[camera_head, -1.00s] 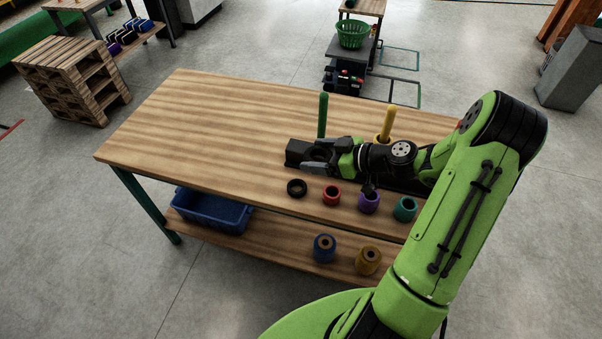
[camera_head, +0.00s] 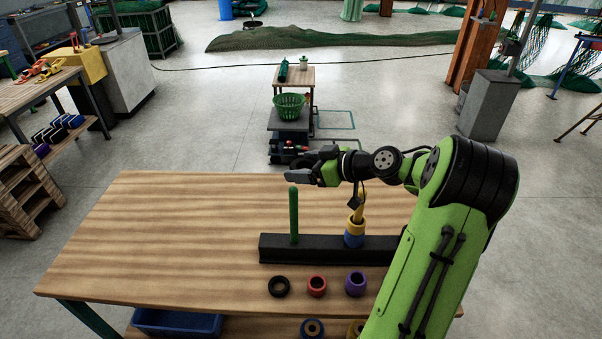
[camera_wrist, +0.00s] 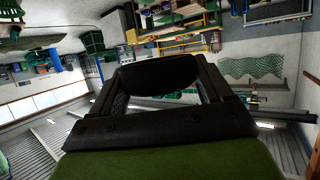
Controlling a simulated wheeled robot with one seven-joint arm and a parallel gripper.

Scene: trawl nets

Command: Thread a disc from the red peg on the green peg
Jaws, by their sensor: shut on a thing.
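The green peg (camera_head: 294,216) stands upright and bare on a long black base (camera_head: 320,257) on the table. My gripper (camera_head: 298,177) is raised, just above the green peg's top in the head view; their distance in depth is hard to tell. It is shut on a dark disc (camera_wrist: 160,82), seen between the fingers in the wrist view; in the head view the disc is hardly distinguishable from the dark fingers. No red peg shows; my arm covers the base's right end.
A yellow peg (camera_head: 359,204) bears blue and yellow rings (camera_head: 354,236). A black ring (camera_head: 278,286), a red ring (camera_head: 317,286) and a purple ring (camera_head: 355,284) lie in front of the base. The wooden table (camera_head: 160,240) is clear on the left.

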